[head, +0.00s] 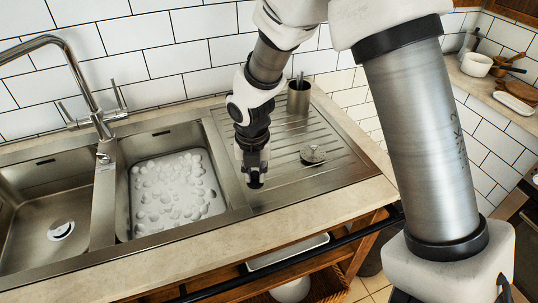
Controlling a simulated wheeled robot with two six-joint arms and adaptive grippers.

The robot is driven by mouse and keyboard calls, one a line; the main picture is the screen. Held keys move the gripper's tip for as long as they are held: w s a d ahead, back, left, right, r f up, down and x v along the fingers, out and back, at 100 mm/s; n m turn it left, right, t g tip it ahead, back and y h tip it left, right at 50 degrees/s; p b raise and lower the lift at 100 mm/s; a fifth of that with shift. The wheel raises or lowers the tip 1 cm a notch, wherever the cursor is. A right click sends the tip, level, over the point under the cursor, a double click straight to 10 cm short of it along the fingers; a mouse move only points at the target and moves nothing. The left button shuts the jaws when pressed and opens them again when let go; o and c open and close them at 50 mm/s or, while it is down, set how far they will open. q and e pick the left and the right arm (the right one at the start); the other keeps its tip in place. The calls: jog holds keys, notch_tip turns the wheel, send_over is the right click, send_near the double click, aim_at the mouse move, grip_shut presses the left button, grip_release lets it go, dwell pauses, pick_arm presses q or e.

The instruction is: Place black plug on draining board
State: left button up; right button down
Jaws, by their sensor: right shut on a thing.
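My right gripper (255,172) points down over the left edge of the draining board, close to the right basin. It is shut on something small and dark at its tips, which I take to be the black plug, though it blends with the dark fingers. The ribbed steel draining board (345,168) lies right of the basins. I cannot tell whether the held thing touches the board. My left gripper is not in view.
A round metal plug or strainer (313,154) lies on the board, with a steel utensil cup (298,97) behind it. The tap (75,75) rises behind. The board's right part is clear.

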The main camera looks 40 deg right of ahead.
jog(key=w+d, duration=0.3)
jog(key=d, duration=0.1)
jog(key=w+d+f, duration=0.1)
jog(key=w+d, duration=0.1)
jog(key=shift+w+d+p, duration=0.3)
jog(key=shift+d+p, duration=0.05)
jog(key=shift+d, duration=0.05)
jog(key=shift+f, duration=1.75)
jog(key=shift+f, duration=0.1)
jog(key=c, duration=1.1)
grip_release()
jog(key=shift+o, duration=0.2)
notch_tip(320, 180, up, 12)
jog(key=s, duration=0.1)
jog(key=shift+a+p, duration=0.3)
jog(key=shift+a, duration=0.15)
jog(key=shift+s, duration=0.1)
